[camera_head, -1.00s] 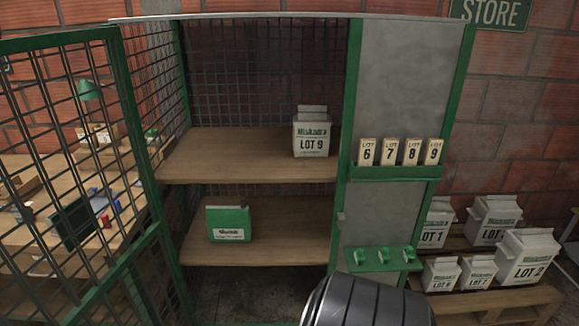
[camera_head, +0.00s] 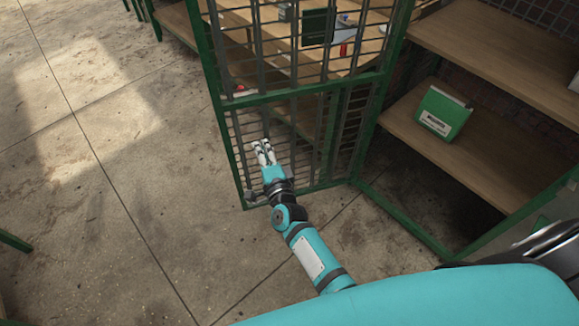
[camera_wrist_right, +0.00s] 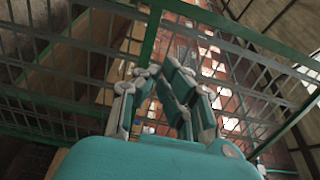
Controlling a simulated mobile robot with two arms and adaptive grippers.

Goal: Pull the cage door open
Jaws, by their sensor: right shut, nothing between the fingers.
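The cage door (camera_head: 231,98) is a green frame with dark metal mesh. It stands swung out from the cage, with the shelf opening to its right uncovered in the head view. My right gripper (camera_head: 262,147) is shut and empty in front of the door's lower mesh panel. In the right wrist view the gripper's fingers (camera_wrist_right: 172,75) are close to the mesh and green bars (camera_wrist_right: 150,35); I cannot tell whether they touch. My left gripper is not in view.
Wooden shelves (camera_head: 480,165) in the cage hold a green box (camera_head: 442,113). A workbench (camera_head: 265,22) with small items shows behind the mesh. The concrete floor (camera_head: 110,200) to the left of the door is clear.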

